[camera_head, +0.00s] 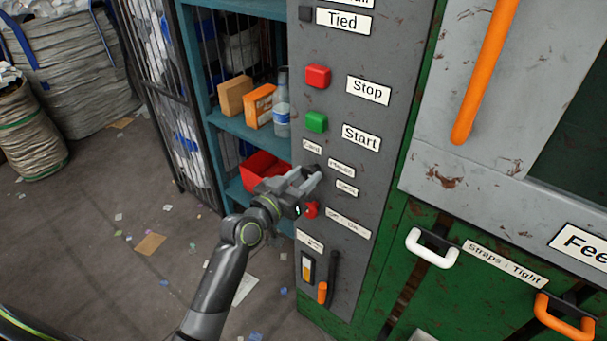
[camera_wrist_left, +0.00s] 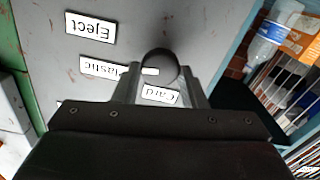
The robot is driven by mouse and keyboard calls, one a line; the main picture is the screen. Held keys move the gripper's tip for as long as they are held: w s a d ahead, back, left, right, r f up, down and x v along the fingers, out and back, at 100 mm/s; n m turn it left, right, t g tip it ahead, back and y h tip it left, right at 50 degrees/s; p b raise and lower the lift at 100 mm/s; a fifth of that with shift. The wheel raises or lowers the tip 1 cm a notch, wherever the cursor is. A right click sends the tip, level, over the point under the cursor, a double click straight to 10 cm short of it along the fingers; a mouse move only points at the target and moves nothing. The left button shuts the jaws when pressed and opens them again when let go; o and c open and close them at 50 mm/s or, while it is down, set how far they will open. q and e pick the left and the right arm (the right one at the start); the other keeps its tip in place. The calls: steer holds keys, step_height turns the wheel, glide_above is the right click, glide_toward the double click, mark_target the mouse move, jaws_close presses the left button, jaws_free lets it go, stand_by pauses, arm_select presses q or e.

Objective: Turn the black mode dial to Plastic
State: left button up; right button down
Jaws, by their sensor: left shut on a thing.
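The black mode dial (camera_wrist_left: 160,66) sits on the grey control panel (camera_head: 338,235). My left gripper (camera_head: 314,180) is shut on the dial; in the left wrist view one finger is on each side of its round black knob. In the head view the gripper mostly hides the dial. Around it are small white labels: Card (camera_head: 312,147), Plastic (camera_head: 341,167) and Eject (camera_head: 346,187). The wrist view shows them upside down, with Plastic (camera_wrist_left: 99,68) partly covered by a finger. My right gripper is not in view.
Above the dial are a green Start button (camera_head: 317,122) and a red Stop button (camera_head: 318,76). A small red control (camera_head: 311,210) is just below my gripper. An orange-tipped lever (camera_head: 323,292) is lower down. Teal shelves (camera_head: 245,132) with boxes and a bottle (camera_head: 282,105) stand left.

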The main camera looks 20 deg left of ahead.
arm_select(q)
steer(key=n+p, duration=0.1)
steer(key=n, duration=0.3)
steer(key=shift+n+p, duration=0.5)
steer(key=shift+n, duration=0.4)
steer(key=o, duration=1)
steer(key=shift+a, duration=0.1)
steer(key=b+v, duration=0.2)
steer(key=v, duration=1.5)
steer(key=shift+s+b, duration=0.2)
steer(key=shift+b, duration=0.15)
